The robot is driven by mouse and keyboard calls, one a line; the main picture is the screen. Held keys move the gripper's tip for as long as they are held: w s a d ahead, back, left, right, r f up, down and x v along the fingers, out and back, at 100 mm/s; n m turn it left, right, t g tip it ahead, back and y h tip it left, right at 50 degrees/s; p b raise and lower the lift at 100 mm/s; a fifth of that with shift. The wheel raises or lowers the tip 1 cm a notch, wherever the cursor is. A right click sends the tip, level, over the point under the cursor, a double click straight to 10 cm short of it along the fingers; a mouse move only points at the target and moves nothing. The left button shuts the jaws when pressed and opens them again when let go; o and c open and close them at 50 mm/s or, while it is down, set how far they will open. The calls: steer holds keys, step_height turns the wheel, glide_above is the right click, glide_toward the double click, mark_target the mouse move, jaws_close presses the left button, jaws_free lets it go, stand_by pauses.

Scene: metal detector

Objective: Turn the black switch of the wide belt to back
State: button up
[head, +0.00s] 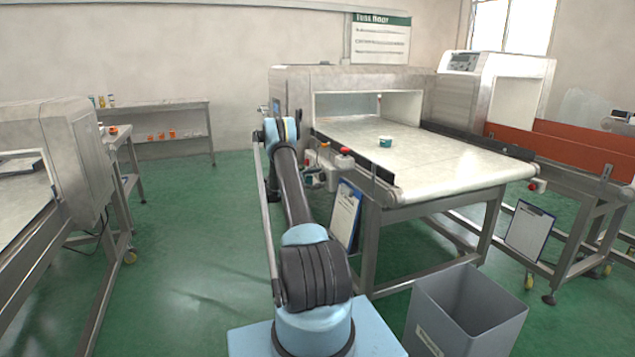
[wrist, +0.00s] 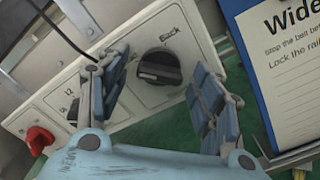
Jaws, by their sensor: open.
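The black switch (wrist: 159,68) is a round knob on a white control panel (wrist: 92,84) in the wrist view, with the word "Back" printed above it. My gripper (wrist: 165,85) is open, with one finger to each side of the knob in the picture. I cannot tell how far the fingertips are from the knob. The wide belt (head: 420,155) is the pale conveyor in the head view, and the panel sits low on its left side. In the head view my gripper is hidden behind my arm.
A red switch (wrist: 38,139) is at the panel's lower left. A clipboard (wrist: 285,75) hangs right of the panel. A grey bin (head: 465,310) stands in front of the belt. A small teal-and-white cup (head: 385,142) sits on the belt. Green floor lies open at left.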

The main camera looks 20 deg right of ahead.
steer(key=shift+d, duration=0.1)
steer(key=c, duration=1.1)
steer(key=shift+o, duration=0.2)
steer(key=shift+m, duration=0.3)
steer(key=m, duration=1.2)
steer(key=shift+s+m, duration=0.15)
steer(key=shift+m, duration=2.55)
